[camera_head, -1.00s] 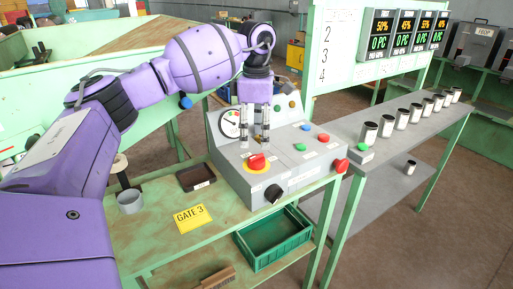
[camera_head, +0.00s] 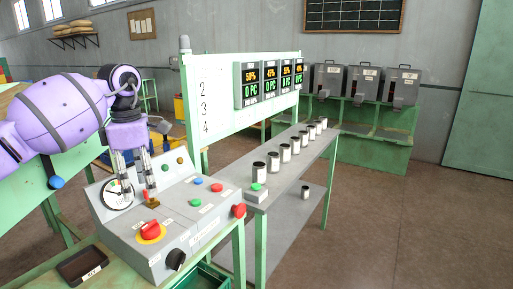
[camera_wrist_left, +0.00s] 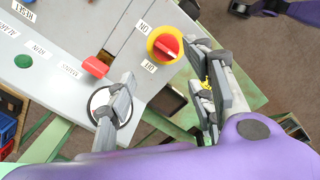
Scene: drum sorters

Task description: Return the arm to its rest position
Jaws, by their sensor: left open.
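My left gripper (camera_head: 138,192) hangs over the grey control panel (camera_head: 205,222), fingers pointing down and apart, with nothing between them. In the head view it overlaps the edge of the round gauge (camera_head: 114,197) and sits above the red rotary switch (camera_head: 151,229) on its yellow disc. The left wrist view shows the two spread fingers (camera_wrist_left: 163,95), with the red switch (camera_wrist_left: 166,46) just beyond and between them. A gap shows between the fingers and the switch in the head view. My right gripper does not show clearly in either view.
A shelf table (camera_head: 308,165) with a row of dark-and-white cans stands right of the panel. A board with lit displays (camera_head: 248,85) is behind. A small dark tray (camera_head: 80,266) lies left of the panel. Grey machines (camera_head: 400,85) stand at the back; open floor lies right.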

